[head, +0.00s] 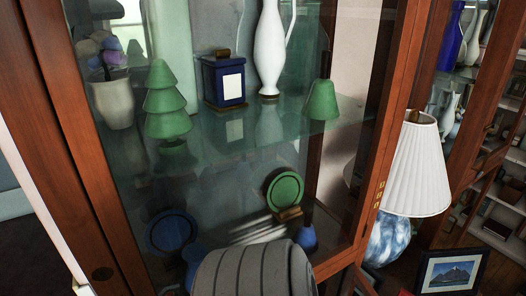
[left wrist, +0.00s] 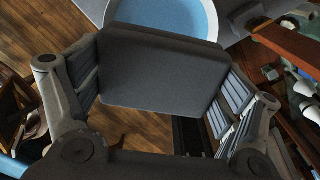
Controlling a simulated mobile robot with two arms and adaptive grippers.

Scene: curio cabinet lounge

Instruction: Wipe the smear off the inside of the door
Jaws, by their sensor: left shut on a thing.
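The glass door (head: 225,185) in its red-brown wood frame (head: 385,120) fills much of the head view. Whitish streaks, the smear (head: 258,231), show low on the glass, right of its middle. A grey ribbed shape covers the glass just below them; I cannot tell what it is. In the left wrist view, my left gripper (left wrist: 160,95) is shut on a dark grey block (left wrist: 160,65) with rounded edges, its ribbed fingers on either side. I cannot make out the left gripper or the block in the head view. My right gripper is in neither view.
Behind the glass stand a green tiered tree (head: 166,100), a blue box (head: 223,80), a white vase (head: 270,50) and a green plate (head: 285,190). A white-shaded lamp (head: 418,165) and a framed picture (head: 450,272) are right. The left wrist view shows a round blue thing (left wrist: 165,15).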

